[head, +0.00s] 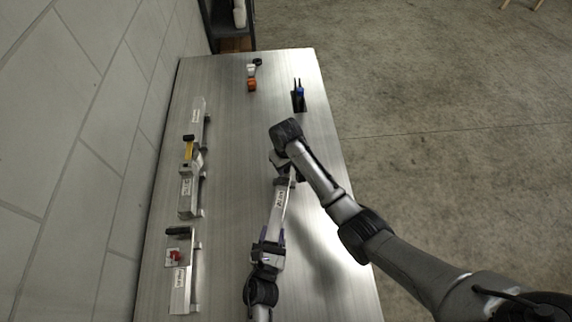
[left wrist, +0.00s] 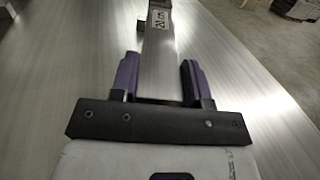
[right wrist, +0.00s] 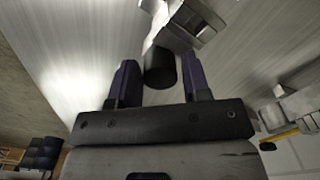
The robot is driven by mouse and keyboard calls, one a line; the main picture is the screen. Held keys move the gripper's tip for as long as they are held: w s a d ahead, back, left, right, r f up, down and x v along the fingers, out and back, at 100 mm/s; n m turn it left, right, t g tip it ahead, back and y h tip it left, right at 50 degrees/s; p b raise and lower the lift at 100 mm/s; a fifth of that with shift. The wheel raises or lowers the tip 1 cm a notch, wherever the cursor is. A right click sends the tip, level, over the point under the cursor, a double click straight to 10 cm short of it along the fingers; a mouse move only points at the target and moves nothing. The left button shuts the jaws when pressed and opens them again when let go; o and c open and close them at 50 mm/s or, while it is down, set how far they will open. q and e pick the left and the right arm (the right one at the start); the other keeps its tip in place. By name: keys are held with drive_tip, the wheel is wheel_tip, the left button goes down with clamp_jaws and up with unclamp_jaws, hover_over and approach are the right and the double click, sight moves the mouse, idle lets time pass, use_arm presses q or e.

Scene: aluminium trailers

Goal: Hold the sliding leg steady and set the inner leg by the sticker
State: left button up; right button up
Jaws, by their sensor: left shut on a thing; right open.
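The sliding leg, a square metal tube, lies along the table; in the head view (head: 275,222) it points away from me, and it also fills the middle of the left wrist view (left wrist: 160,60). A white sticker (head: 280,198) on it is legible in part in the left wrist view (left wrist: 160,18). My left gripper (left wrist: 160,80) is shut on the leg, one finger each side. My right gripper (right wrist: 160,75) is open around a short black cylinder (right wrist: 160,68) on a metal bracket (right wrist: 182,22); I cannot tell whether the fingers touch it. The inner leg is not clearly distinguishable.
Several metal fixtures with labels (head: 181,290) line the wall side of the table (head: 230,150). An orange and white item (head: 252,84) and a black stand with a blue part (head: 299,97) are at the far end. The strip between fixtures and leg is clear.

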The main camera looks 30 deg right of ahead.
drive_tip(key=shift+f, duration=0.1)
clamp_jaws()
drive_tip(key=shift+w+d, duration=1.65)
drive_tip(key=shift+w, duration=0.3)
drive_tip(key=shift+w+d, duration=1.6)
drive_tip(key=shift+w, duration=0.3)
unclamp_jaws()
wheel_tip(320, 180, up, 12)
use_arm(q)
drive_tip(key=o, duration=1.1)
